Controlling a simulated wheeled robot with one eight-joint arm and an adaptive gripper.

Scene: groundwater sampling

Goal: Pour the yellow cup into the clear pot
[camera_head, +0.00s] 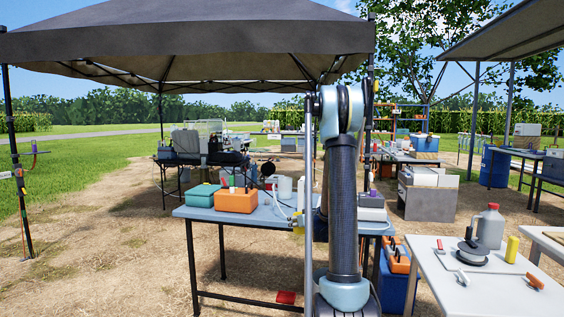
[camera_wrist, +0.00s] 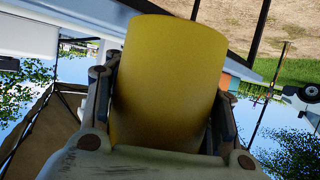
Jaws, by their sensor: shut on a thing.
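The yellow cup (camera_wrist: 165,95) fills the middle of the wrist view. My gripper (camera_wrist: 168,78) is shut on it, with one finger on each side of its wall. The wrist view is upside down, with ground at the top and sky below. The cup's contents are not visible. In the head view, my arm's column hides most of the gripper and cup. I cannot surely pick out the clear pot; a pale container (camera_head: 284,187) stands on the blue-topped table, partly behind other things.
The blue-topped table (camera_head: 235,218) holds an orange case (camera_head: 236,200) and a green case (camera_head: 203,196). A white table (camera_head: 470,290) at right carries a grey jug (camera_head: 490,227) and a yellow bottle (camera_head: 512,249). Open dirt lies at left.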

